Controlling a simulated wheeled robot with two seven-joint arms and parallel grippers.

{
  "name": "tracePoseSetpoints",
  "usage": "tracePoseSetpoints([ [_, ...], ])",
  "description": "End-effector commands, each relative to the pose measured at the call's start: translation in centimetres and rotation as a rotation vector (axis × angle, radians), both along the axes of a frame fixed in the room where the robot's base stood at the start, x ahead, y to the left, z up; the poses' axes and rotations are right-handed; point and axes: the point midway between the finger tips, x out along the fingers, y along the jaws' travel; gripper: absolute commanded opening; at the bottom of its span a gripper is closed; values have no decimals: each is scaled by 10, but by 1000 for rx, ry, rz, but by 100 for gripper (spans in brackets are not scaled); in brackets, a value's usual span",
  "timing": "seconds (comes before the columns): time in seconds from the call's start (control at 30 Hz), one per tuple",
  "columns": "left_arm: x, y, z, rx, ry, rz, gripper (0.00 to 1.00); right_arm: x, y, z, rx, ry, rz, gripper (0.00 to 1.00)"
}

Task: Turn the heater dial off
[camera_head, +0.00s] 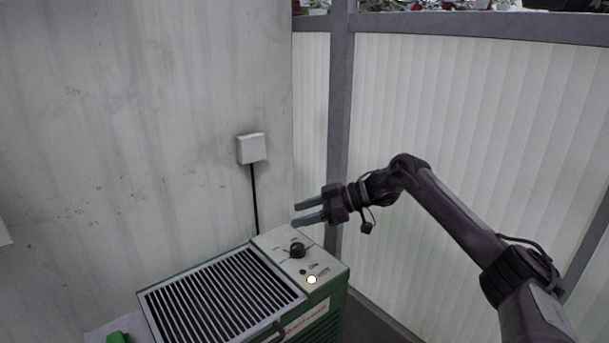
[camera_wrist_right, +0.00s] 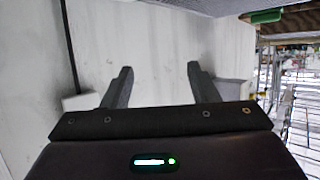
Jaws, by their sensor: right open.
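The heater (camera_head: 322,318) is a green box with a slatted grille, at the bottom middle of the head view. Its dial (camera_head: 297,250) is a black knob on the light control panel (camera_head: 275,240) at the heater's right end. A small lit spot (camera_head: 311,280) shows on the panel near the dial. My right gripper (camera_head: 296,214) is open and empty. In the head view it appears just above the panel and dial, apart from them, its fingers pointing left. The right wrist view shows both fingers (camera_wrist_right: 160,78) spread with nothing between them. The dial's pointer setting is too small to read.
A white wall box (camera_head: 251,148) with a black cable (camera_head: 256,200) is on the grey wall behind the heater. A ribbed translucent wall (camera_head: 470,130) with a grey post (camera_head: 338,100) stands at the right. A green object (camera_head: 118,337) shows at the bottom left.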

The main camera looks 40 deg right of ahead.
Motion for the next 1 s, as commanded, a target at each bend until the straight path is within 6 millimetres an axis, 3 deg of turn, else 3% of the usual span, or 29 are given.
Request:
tracePoseSetpoints([
  [0.03, 0, 1, -4, 1, 1, 3, 36, 1, 0, 17, -1, -4, -1, 54],
  [0.2, 0, 3, -24, 1, -3, 11, 36, 0, 0, 57, 1, -4, 0, 54],
  [0.4, -1, 6, -45, 1, -9, 20, 36, 0, 0, 90, 0, -2, -1, 54],
  [0.6, -2, 7, -55, 1, -13, 23, 36, 0, 0, 101, 1, 2, 0, 54],
  [1.0, -3, 7, -56, 1, -13, 23, 36, 0, 0, 101, 1, 1, 1, 54],
])
